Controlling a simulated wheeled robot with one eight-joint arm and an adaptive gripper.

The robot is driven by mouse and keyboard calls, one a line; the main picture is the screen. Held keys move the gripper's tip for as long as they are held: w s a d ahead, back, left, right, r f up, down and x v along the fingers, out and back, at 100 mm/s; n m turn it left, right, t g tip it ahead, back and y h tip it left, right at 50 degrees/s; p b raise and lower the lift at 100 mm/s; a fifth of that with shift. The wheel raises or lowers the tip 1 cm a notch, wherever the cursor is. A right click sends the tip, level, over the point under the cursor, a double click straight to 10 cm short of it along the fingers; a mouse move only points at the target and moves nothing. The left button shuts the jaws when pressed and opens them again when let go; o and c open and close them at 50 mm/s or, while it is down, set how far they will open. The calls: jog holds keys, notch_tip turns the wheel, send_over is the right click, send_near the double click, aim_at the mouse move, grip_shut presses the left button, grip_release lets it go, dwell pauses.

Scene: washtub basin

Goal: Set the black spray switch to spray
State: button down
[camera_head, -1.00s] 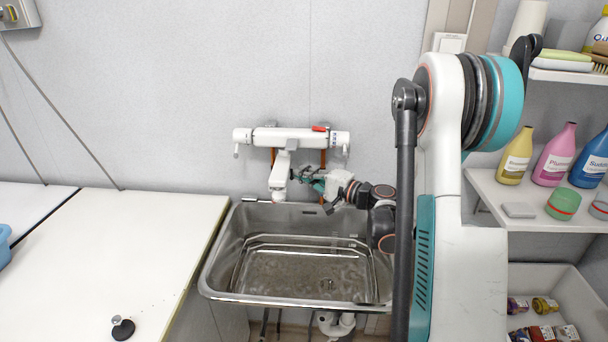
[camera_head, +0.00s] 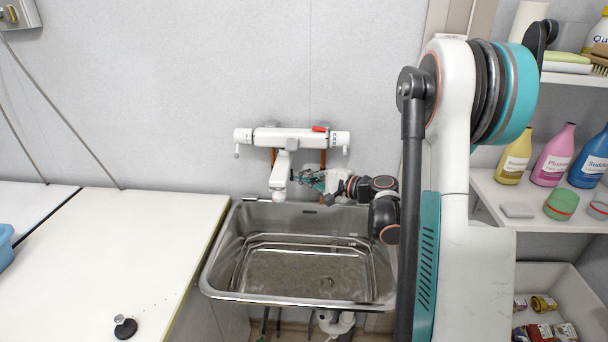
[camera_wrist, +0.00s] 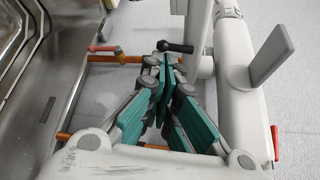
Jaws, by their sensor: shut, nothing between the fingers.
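The black spray switch (camera_wrist: 175,47) shows in the wrist view as a short dark lever with a rounded end, beside the white spout. In the head view it is too small to make out by the spout (camera_head: 281,178) of the white mixer tap (camera_head: 285,138). My gripper (camera_wrist: 164,58) has teal-backed fingers, shut with nothing between them. In the wrist view its tips lie just below the switch in the picture; I cannot tell whether they touch it. In the head view my gripper (camera_head: 307,178) is just right of the spout, above the basin's back edge.
The metal basin (camera_head: 215,260) lies below the tap and holds a wire rack. Copper-coloured pipes (camera_wrist: 130,58) run close to my fingers. The tap's grey flat lever (camera_wrist: 272,58) stands on the right. A white counter (camera_head: 110,240) is left, shelves with bottles right.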

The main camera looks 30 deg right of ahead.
jog(key=m+g, duration=0.1)
jog(key=s+m+g+p, duration=0.1)
jog(key=m, duration=0.1)
jog(key=shift+s+a+m+g, duration=0.1)
jog(key=shift+a+m+g, duration=0.2)
jog(key=shift+a+g, duration=0.1)
jog(key=shift+r+p, duration=0.1)
jog(key=shift+p, duration=0.25)
jog(key=shift+r+p, duration=0.35)
jog(key=shift+r, duration=0.3)
